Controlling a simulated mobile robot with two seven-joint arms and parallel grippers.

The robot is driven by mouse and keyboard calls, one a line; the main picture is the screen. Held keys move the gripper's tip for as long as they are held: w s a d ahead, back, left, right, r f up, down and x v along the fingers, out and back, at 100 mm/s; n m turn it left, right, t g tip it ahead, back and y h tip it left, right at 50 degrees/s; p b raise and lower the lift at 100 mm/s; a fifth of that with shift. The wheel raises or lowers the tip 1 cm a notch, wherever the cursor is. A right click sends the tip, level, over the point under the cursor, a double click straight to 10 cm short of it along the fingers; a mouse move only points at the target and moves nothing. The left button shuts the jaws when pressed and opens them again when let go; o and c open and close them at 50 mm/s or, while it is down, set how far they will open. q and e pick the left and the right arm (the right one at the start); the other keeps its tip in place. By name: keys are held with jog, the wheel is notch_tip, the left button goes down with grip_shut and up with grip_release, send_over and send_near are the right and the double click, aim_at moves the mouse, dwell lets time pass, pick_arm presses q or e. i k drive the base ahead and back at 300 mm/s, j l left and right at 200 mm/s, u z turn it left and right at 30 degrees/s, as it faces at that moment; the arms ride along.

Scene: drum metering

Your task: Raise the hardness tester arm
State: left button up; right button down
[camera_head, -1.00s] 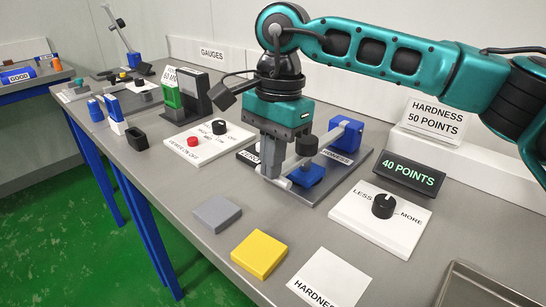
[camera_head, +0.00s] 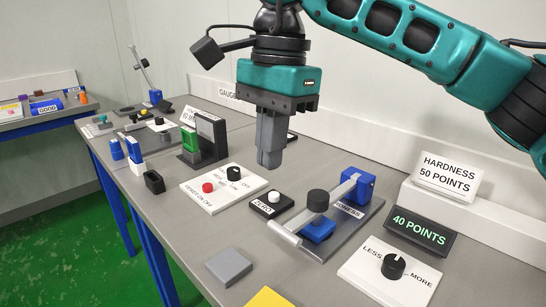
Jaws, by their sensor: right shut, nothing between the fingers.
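The hardness tester stands on a grey base plate (camera_head: 350,233) on the bench. Its silver arm (camera_head: 337,195) runs from a blue pivot block (camera_head: 357,185) at the back down to a cylindrical handle (camera_head: 285,235) at the front left. The arm lies low, with a black round weight (camera_head: 318,201) on it above a small blue block (camera_head: 319,230). My right gripper (camera_head: 268,163) is shut and empty, pointing down. It is above and to the left of the tester, apart from the handle. My left gripper is out of view.
A ZERO button box (camera_head: 271,205) and a power panel (camera_head: 223,187) are left of the tester. A "40 POINTS" display (camera_head: 420,230) and a LESS/MORE dial panel (camera_head: 390,273) are at right. A grey block (camera_head: 228,267) and yellow block (camera_head: 269,297) lie in front.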

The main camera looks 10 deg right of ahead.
aim_at(318, 200)
jog(key=k+j, duration=0.15)
jog(key=k, duration=0.85)
